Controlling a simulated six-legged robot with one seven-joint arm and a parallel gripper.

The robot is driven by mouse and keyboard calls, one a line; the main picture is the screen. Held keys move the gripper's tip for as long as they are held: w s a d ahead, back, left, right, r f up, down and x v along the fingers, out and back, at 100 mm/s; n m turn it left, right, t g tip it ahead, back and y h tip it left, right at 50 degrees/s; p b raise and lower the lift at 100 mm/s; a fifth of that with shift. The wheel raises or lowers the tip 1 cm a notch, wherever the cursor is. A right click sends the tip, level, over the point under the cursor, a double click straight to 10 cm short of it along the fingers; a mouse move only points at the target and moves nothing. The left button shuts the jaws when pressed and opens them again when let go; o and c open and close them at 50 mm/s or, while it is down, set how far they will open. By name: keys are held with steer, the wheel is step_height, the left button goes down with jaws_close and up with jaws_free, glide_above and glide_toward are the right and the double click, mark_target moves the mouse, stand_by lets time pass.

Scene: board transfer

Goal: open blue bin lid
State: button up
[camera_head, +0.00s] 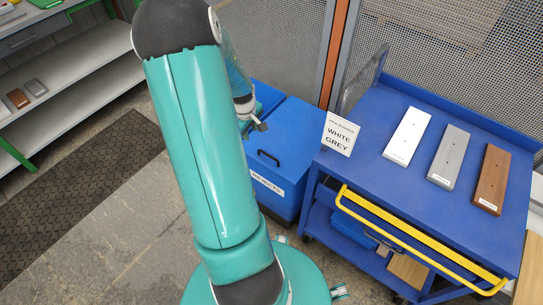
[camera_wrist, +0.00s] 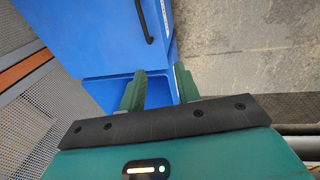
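A blue bin (camera_head: 292,135) stands on the floor between my arm and the blue cart. Its flat top looks closed, with a dark handle (camera_head: 268,158) at its near left and a white label on its front. The handle also shows in the wrist view (camera_wrist: 145,22), at the top. My gripper (camera_head: 260,125) is at the bin's left side in the head view, partly hidden behind my arm. In the wrist view my gripper (camera_wrist: 160,80) has its two green fingers apart, with nothing visible held between them. The handle is beyond the fingertips and apart from them.
More blue bin surface (camera_head: 266,96) shows behind, partly covered by my arm. The blue cart (camera_head: 375,115) on the right carries white, grey and brown boards and a sign reading WHITE GREY. A mesh fence stands behind. Shelves (camera_head: 75,65) are at the left, with open floor in front.

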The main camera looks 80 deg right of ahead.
steer(key=s+d+f, duration=0.2)
steer(key=s+f, duration=0.2)
steer(key=s, duration=0.2)
glide_toward(271, 154)
steer(key=shift+g, duration=0.3)
steer(key=a+f, duration=0.1)
steer(key=f, duration=0.1)
steer(key=s+a+f, duration=0.1)
steer(key=shift+s+a+f, duration=0.2)
steer(key=shift+a+f, duration=0.15)
steer(key=shift+f, duration=0.05)
jaws_close()
